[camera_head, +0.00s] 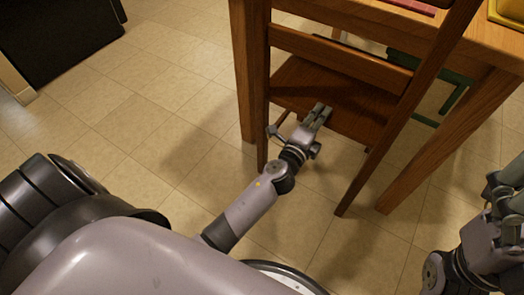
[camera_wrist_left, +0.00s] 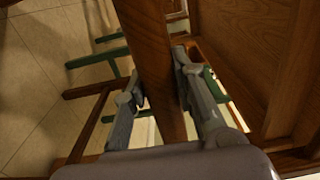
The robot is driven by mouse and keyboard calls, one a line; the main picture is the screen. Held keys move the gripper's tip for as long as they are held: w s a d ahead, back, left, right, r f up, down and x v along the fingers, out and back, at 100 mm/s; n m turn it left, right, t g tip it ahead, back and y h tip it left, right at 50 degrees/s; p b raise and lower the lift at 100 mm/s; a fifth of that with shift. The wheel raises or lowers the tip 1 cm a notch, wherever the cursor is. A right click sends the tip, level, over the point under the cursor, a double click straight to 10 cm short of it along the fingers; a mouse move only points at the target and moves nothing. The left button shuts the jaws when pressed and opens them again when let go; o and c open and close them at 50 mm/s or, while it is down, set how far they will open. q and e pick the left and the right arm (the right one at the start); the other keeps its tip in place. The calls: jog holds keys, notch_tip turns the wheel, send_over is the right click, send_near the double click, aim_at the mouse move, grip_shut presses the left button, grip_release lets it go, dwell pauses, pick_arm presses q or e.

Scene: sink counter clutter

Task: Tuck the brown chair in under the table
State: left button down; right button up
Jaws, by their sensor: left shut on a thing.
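The brown chair (camera_head: 341,58) stands at the table's near side with its slatted back toward me. Its seat (camera_head: 320,100) shows beyond the back, beneath the table's edge. The wooden table (camera_head: 475,38) is at the upper right. My left gripper (camera_head: 300,124) reaches to the lower part of the chair's back, in front of the seat. In the left wrist view, its two fingers (camera_wrist_left: 160,85) lie on either side of a brown wooden bar of the chair (camera_wrist_left: 152,50) and are shut on it. My right gripper (camera_head: 503,200) is at the right edge, partly cut off.
Table legs stand left (camera_head: 243,75) and right (camera_head: 450,140) of the chair. A green frame (camera_head: 460,88) stands under the table behind it. A dark cabinet or appliance (camera_head: 60,40) is at the upper left. The tiled floor (camera_head: 130,110) to the left is clear.

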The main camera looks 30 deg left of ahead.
pick_arm(q)
jog(key=c, duration=1.6)
grip_release()
jog(key=shift+s+f, duration=0.2)
jog(key=shift+f, duration=0.05)
jog(key=shift+c, duration=0.2)
jog(key=o, duration=0.4)
jog(key=shift+r, duration=0.15)
jog(key=shift+c, duration=0.2)
